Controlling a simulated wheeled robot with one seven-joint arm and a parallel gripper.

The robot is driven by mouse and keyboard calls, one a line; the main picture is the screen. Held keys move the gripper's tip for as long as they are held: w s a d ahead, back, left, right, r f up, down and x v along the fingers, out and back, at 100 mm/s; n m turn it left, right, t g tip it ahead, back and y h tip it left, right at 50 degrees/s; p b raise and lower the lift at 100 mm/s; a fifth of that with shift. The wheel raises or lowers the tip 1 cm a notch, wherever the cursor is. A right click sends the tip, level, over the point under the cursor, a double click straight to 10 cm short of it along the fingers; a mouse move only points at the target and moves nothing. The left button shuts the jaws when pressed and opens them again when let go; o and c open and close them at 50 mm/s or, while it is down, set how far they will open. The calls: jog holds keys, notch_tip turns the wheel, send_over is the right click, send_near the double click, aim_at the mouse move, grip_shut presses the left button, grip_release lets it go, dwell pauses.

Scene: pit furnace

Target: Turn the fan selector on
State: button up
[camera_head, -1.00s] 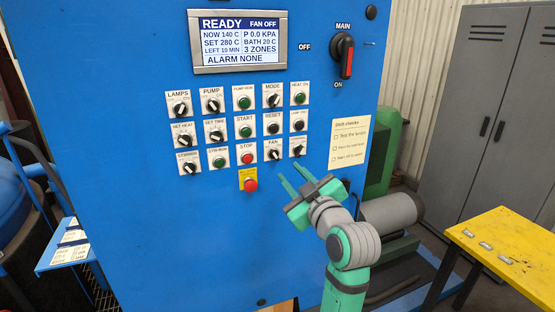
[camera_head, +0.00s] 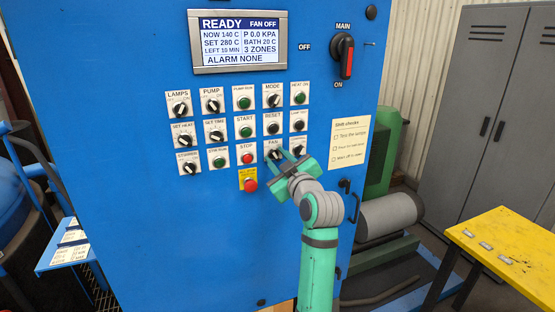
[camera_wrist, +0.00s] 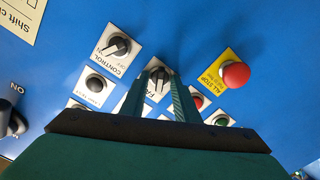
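The fan selector (camera_head: 273,152) is a black knob with a white pointer on a white plate marked FAN, low on the blue panel. It also shows in the wrist view (camera_wrist: 159,76), between and just beyond my fingertips. My gripper (camera_head: 284,155) is at the panel, just in front of the fan selector and partly over its plate. In the wrist view my two green fingers (camera_wrist: 158,80) are apart, one on each side of the knob. I cannot tell whether they touch it. The display (camera_head: 238,41) reads READY and FAN OFF.
The red stop button (camera_head: 247,159) is left of the fan selector, with the red all-stop button (camera_head: 250,184) below it. The control selector (camera_wrist: 117,47) is on the other side. A main switch (camera_head: 343,58) is upper right. A yellow table (camera_head: 510,240) stands right.

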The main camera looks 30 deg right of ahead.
grip_shut()
jog(key=m, duration=0.6)
jog(key=shift+m, duration=0.3)
jog(key=m, duration=0.5)
jog(key=shift+m, duration=0.3)
dwell(0.3)
